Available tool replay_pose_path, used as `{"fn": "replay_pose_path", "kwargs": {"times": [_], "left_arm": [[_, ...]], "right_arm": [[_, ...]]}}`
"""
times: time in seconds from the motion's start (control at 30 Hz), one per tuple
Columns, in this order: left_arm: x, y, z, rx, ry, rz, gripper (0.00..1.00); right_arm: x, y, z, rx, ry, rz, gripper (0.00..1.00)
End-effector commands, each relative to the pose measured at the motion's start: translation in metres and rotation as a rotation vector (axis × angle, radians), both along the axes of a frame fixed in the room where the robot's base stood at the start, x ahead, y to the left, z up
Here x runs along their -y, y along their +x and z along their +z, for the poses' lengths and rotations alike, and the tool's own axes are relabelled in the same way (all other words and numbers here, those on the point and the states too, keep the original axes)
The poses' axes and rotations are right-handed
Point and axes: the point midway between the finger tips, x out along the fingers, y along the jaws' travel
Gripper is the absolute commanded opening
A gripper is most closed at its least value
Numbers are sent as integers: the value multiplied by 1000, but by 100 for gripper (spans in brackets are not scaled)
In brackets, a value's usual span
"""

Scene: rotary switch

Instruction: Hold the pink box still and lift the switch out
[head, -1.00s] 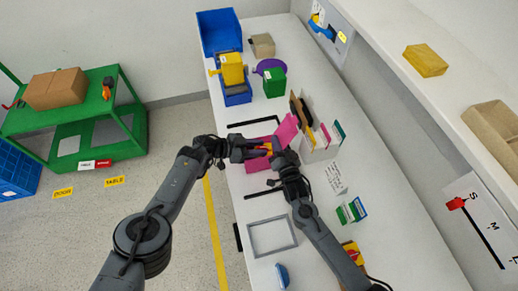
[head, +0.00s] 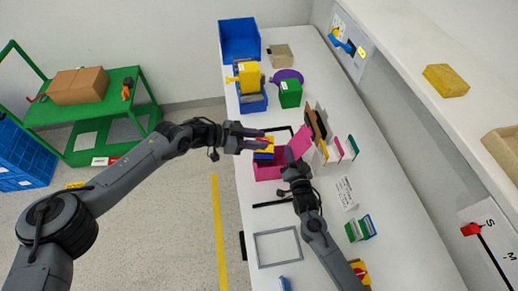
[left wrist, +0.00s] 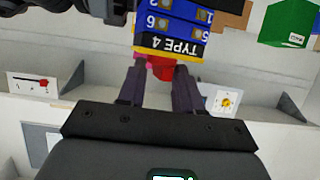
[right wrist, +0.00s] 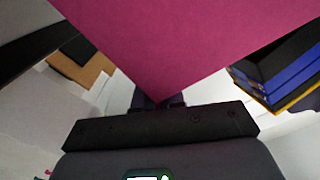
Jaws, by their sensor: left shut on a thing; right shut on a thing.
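The switch (head: 264,154), blue and yellow with a black "TYPE 4" strip, hangs at the pink box (head: 267,172) in the head view. My left gripper (head: 262,141) is shut on its red part, which shows between the fingers in the left wrist view (left wrist: 163,70). The switch body (left wrist: 172,22) looks clear of the box there. It also shows at the right of the right wrist view (right wrist: 290,72). My right gripper (head: 286,168) is shut on the box's pink wall (right wrist: 185,40) at its right side. The fingertips are partly hidden.
A pink flap (head: 299,142) stands up behind the box. A white holder with upright cards (head: 335,152) is close on the right. A grey frame (head: 277,246) lies in front. Yellow, blue and green bins stand farther back; the shelf (head: 410,70) edges the right.

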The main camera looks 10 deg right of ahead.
Motion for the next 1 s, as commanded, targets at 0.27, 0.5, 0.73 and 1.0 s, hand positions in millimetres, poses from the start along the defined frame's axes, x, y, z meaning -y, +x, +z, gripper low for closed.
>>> {"fn": "replay_pose_path", "kwargs": {"times": [0.27,0.5,0.73,1.0], "left_arm": [[1,-1,30,0,-2,-2,0],[2,-1,34,0,-2,-4,0],[2,-1,34,0,-2,-4,0],[2,-2,34,0,-3,-4,0]], "right_arm": [[0,-2,-8,-16,-5,1,0],[-1,-3,-8,-16,-4,2,0],[-1,-3,-8,-17,-4,3,18],[-2,-2,-5,-9,-1,4,38]]}}
